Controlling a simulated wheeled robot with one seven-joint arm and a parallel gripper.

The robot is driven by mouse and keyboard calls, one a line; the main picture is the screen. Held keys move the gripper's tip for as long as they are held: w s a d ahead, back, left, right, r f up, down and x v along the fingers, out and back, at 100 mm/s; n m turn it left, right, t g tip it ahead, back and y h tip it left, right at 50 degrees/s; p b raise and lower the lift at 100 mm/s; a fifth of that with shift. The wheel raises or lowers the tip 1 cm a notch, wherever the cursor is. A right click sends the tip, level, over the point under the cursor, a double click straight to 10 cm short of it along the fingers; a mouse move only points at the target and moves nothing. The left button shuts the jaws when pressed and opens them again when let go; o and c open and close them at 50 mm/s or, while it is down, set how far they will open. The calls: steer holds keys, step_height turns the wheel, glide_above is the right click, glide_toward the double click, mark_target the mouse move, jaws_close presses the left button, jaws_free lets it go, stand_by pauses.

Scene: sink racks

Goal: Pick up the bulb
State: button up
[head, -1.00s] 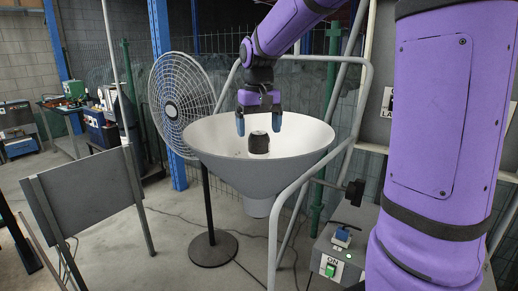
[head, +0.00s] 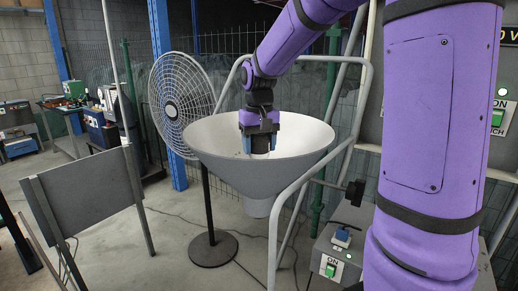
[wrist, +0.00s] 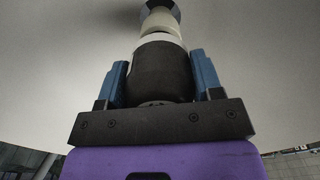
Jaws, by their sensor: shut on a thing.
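The bulb (wrist: 160,73) shows in the wrist view as a dark, rounded body with a pale band and narrower pale part beyond it. My gripper (head: 260,150) is down inside the wide white bowl (head: 205,146) in the head view. In the wrist view, the gripper's (wrist: 158,60) two blue fingers stand on either side of the dark body and are shut on it. In the head view the fingers and the bowl hide most of the bulb.
The bowl's rim surrounds my gripper, and a grey tubular frame (head: 368,95) stands close on the right. A white fan (head: 181,104) is behind left. A grey panel (head: 86,196) stands at front left. A control box (head: 335,247) is at lower right.

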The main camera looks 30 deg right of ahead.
step_height(320, 180, up, 18)
steer(key=shift+f, duration=0.2)
stand_by(2.2)
steer(key=shift+r, duration=0.1)
step_height(320, 180, up, 10)
stand_by(1.4)
